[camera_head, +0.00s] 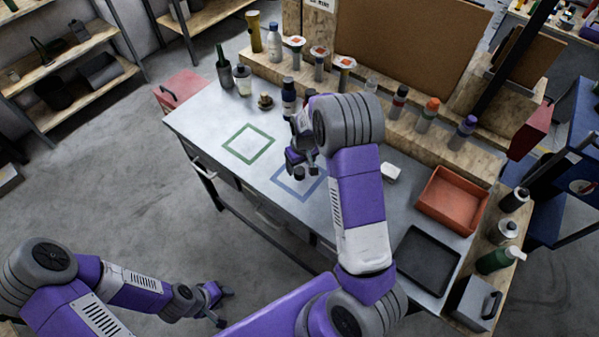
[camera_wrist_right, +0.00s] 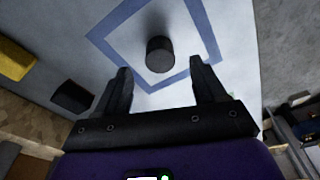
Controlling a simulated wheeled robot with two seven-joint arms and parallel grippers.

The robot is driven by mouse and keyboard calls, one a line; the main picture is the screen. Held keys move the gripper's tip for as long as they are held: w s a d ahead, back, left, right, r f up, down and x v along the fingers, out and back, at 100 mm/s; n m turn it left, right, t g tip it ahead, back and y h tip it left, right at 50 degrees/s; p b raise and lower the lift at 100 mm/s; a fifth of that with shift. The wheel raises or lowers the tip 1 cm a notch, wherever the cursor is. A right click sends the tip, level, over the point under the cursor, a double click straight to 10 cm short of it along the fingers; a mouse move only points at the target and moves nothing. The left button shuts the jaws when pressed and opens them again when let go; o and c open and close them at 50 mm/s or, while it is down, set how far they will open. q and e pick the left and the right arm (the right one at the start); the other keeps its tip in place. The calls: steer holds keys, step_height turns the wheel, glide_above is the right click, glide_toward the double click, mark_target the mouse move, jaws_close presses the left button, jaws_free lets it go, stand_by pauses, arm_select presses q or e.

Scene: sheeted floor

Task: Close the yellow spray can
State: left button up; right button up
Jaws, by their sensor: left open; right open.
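A yellow object (camera_wrist_right: 14,60), cut by the left edge of the right wrist view, may be the yellow spray can; I cannot tell for sure. A small black cylinder (camera_wrist_right: 160,53), looking like a cap, stands inside the blue square outline (camera_wrist_right: 205,25). My right gripper (camera_wrist_right: 160,72) is open and empty above the table, the black cylinder showing between its fingertips. In the head view, my right gripper (camera_head: 301,160) hangs over the blue square, and its arm hides part of the table behind. My left gripper (camera_head: 225,308) is open and empty, low, away from the table.
Several bottles and a dark bottle (camera_head: 289,97) stand along the back. A red tray (camera_head: 452,200), a black tray (camera_head: 427,260) and a white block (camera_head: 390,172) lie at the right. A black object (camera_wrist_right: 73,97) is left of my right gripper.

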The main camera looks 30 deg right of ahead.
mark_target(299, 170)
steer(key=f, duration=0.4)
steer(key=shift+w+f, duration=0.35)
steer(key=c, duration=1.1)
step_height(299, 170, up, 10)
steer(key=shift+r+p, duration=0.1)
steer(key=shift+p, duration=0.2)
